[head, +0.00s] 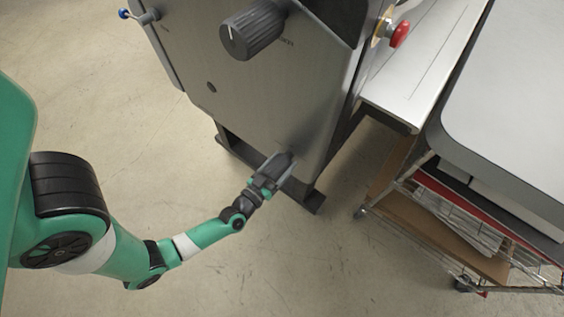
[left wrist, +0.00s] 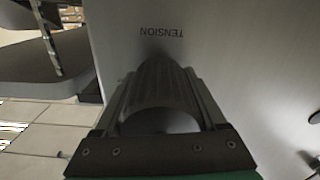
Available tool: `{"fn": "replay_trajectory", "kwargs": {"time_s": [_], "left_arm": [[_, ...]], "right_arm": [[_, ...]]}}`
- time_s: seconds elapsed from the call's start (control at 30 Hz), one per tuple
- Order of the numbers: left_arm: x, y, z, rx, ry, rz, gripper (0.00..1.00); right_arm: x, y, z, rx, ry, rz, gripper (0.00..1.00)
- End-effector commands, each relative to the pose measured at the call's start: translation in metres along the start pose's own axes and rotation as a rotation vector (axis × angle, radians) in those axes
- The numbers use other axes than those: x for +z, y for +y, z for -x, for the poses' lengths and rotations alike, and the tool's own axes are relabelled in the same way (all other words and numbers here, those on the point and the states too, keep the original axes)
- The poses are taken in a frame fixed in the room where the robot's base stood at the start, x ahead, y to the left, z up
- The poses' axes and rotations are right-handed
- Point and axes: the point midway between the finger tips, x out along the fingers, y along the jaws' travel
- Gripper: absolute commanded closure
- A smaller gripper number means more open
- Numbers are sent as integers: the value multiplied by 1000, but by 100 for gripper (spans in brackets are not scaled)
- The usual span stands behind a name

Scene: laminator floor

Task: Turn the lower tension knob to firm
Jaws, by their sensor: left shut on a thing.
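The lower tension knob is a dark ribbed cylinder on the machine's grey side panel. In the left wrist view the knob (left wrist: 162,88) sits between the two fingers, with the word TENSION upside down on the panel beyond it. My left gripper (left wrist: 160,100) is shut on the knob. In the head view my left gripper (head: 275,170) is at the panel's lower edge and mostly hides the knob. The knob's pointer mark and setting are not visible. My right gripper is not in view.
A larger upper knob (head: 252,30) with a white pointer line sticks out of the panel (head: 260,105) above. A wire cart (head: 450,215) stands at right. The floor in front is clear.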

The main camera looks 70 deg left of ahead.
Motion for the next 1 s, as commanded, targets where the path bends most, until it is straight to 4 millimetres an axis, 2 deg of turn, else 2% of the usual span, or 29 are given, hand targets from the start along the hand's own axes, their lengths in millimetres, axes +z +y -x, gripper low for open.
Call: {"fn": "replay_trajectory", "kwargs": {"time_s": [0.37, 1.0], "left_arm": [[1, 0, 0, 0, -1, 222, 82], [1, 1, 0, 1, 0, 824, 82]], "right_arm": [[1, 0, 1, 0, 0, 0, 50], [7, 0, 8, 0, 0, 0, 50]]}}
